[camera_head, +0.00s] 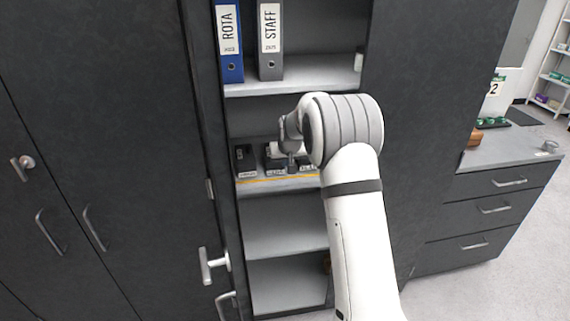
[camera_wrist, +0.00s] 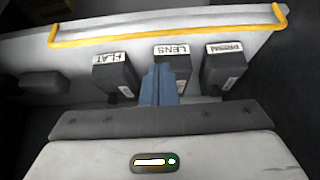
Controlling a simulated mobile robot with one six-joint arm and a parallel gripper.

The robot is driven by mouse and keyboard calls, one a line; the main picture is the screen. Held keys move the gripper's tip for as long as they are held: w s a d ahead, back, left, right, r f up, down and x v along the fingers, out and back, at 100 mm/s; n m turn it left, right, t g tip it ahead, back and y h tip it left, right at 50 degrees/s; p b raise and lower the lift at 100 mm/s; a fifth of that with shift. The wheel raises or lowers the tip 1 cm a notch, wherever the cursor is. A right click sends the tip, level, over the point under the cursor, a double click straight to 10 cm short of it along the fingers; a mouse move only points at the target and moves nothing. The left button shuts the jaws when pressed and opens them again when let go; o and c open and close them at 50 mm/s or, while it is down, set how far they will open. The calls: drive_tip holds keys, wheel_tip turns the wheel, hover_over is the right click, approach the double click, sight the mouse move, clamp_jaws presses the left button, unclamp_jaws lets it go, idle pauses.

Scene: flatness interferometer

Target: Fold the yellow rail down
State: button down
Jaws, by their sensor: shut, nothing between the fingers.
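The yellow rail (camera_head: 277,180) runs along the front edge of a grey shelf inside the open cabinet. In the wrist view the rail (camera_wrist: 168,31) crosses the top of the picture, with a short bent end at each side. Three dark boxes labelled FLAT (camera_wrist: 114,78), LENS (camera_wrist: 172,62) and PRISM (camera_wrist: 226,70) sit on the shelf. My gripper (camera_wrist: 160,72) is shut and empty, its blue fingers in front of the LENS box in the picture and apart from the rail. In the head view my gripper (camera_head: 291,166) is at this shelf; my arm hides the rail's right end.
A shelf above holds a blue ROTA binder (camera_head: 229,42) and a grey STAFF binder (camera_head: 270,40). Lower shelves (camera_head: 287,238) look mostly empty. Dark cabinet doors (camera_head: 100,130) stand left, and a drawer counter (camera_head: 500,150) is at right. A dark block (camera_wrist: 44,83) lies left of FLAT.

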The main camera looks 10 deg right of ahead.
drive_tip(key=p+x, duration=0.2)
drive_tip(key=x, duration=0.6)
drive_tip(key=shift+w+f, duration=0.15)
drive_tip(key=shift+f, duration=0.05)
drive_tip(key=shift+d, duration=0.15)
